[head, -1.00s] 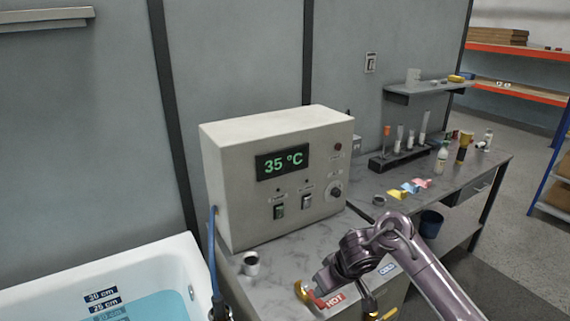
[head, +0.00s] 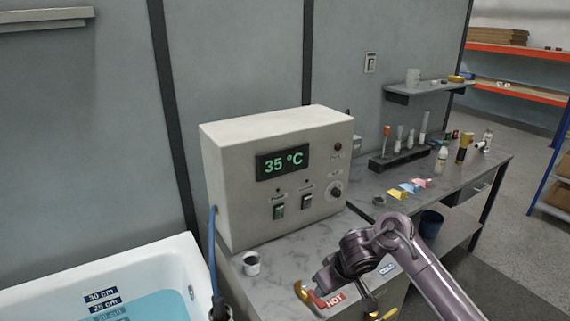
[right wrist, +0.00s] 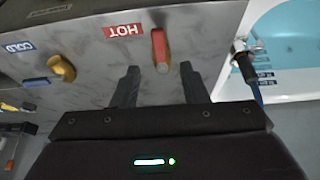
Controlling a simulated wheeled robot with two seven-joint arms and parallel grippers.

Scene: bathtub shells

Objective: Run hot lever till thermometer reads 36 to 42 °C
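The thermometer display (head: 283,163) on the grey control box reads 35 °C. The hot lever (head: 316,298) has a red handle beside a red HOT label (head: 335,300) on the counter, partly behind my right arm. In the right wrist view the red handle (right wrist: 160,50) lies just ahead of and between the fingers of my right gripper (right wrist: 160,85), which is open. Whether a finger touches the handle I cannot tell. The bathtub (head: 185,250) at the lower left holds blue water. My left gripper is not in view.
A COLD label (right wrist: 20,47) and a yellow-and-blue lever (right wrist: 62,68) sit to the left of HOT in the wrist view. A blue hose (head: 214,260) stands at the tub edge. A small cup (head: 251,264) is on the counter. A side table (head: 450,185) holds bottles and cards.

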